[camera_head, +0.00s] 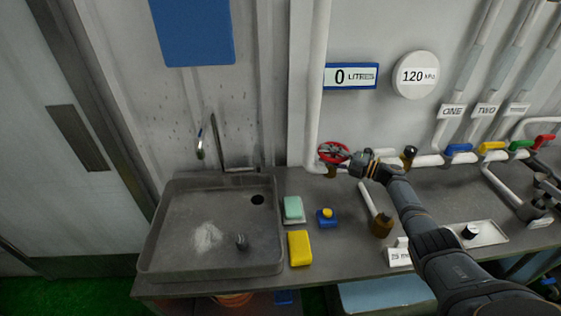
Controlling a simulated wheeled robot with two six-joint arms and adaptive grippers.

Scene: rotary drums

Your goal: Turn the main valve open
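The main valve appears to be the red handwheel (333,152) on the white pipe at the back of the counter, against the wall. My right arm comes in from the lower right. My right gripper (358,160) is at the right side of the red wheel and covers part of its rim. It seems to touch the wheel or be very close to it. The fingers are small and partly hidden, so I cannot tell whether they are closed on the rim. My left gripper is not in view.
A wall display (351,76) reads 0 litres and a round gauge (416,75) reads 120 kPa. Blue (458,148), yellow (492,146), green and red valve handles line the pipe to the right.

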